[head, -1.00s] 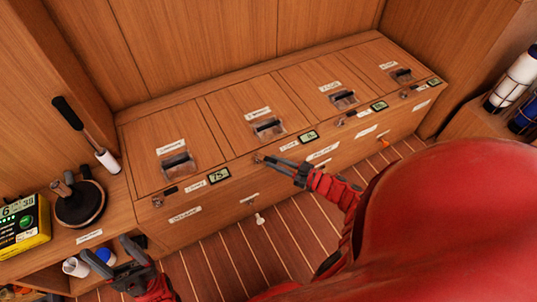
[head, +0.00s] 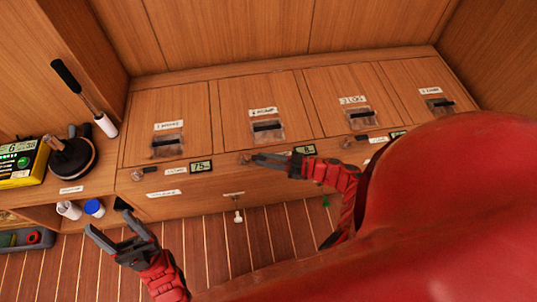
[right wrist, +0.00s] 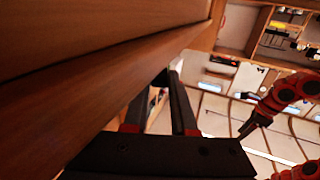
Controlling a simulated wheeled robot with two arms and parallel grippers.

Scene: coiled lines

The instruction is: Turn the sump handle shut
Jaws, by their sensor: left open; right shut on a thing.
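The locker lid whose label seems to read SUMP (head: 263,112) is second from the left in the bench. A small handle (head: 244,158) sits on the bench front below it. My right gripper (head: 255,158) reaches it from the right and is shut on it, with fingers mostly covering it. In the right wrist view, my right gripper's fingers (right wrist: 168,95) lie close under a wooden edge, and the handle cannot be made out. My left gripper (head: 104,218) is open and empty, low at the left, in front of the bench.
Similar small handles (head: 137,174) and digital displays (head: 201,166) line the bench front. A white pull (head: 238,216) hangs below. At the left are a yellow meter (head: 22,162), a dark round device (head: 70,160) and a white-and-black rod (head: 103,123). The slatted floor (head: 205,250) is open.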

